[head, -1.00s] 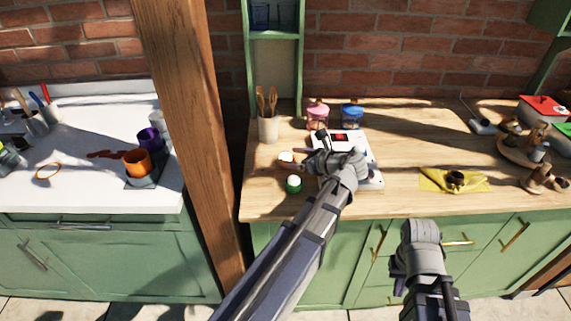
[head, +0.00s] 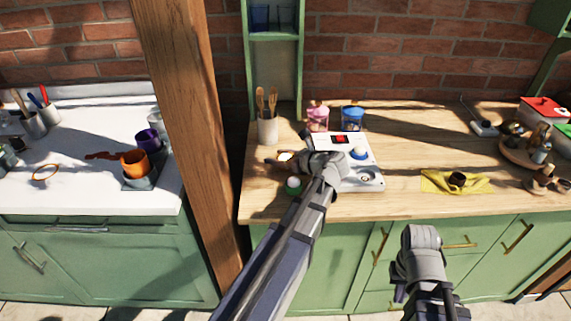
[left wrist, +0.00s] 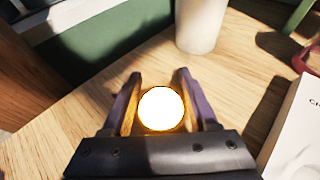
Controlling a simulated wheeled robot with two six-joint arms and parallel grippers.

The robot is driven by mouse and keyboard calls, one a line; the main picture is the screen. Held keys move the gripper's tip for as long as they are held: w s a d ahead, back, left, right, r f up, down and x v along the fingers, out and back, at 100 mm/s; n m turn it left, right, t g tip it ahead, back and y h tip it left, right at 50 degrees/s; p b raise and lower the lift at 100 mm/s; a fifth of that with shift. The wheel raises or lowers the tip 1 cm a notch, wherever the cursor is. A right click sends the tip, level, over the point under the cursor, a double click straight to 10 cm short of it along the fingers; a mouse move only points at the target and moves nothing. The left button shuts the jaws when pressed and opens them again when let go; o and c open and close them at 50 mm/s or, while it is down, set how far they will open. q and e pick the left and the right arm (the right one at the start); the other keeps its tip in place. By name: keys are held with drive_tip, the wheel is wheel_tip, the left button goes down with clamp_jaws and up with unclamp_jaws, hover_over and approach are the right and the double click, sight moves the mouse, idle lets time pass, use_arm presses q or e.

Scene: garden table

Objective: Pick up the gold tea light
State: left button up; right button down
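The gold tea light (left wrist: 160,110) has a bright white top and a thin gold rim. It stands on the wooden worktop between the two fingers of my left gripper (left wrist: 155,92) in the left wrist view. The fingers are spread on either side of it, with a narrow gap at the left; contact at the right is unclear. In the head view the tea light (head: 285,157) shows at the tip of my left gripper (head: 283,160). My right gripper (head: 399,294) hangs low in front of the cabinets, and its fingers are not clear.
A white box or appliance (head: 365,178) lies to the right. Pink (head: 317,116) and blue (head: 352,117) jars stand behind. A wooden post (head: 190,140) rises at left.

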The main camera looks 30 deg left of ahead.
use_arm(q)
drive_tip(key=c, duration=0.8)
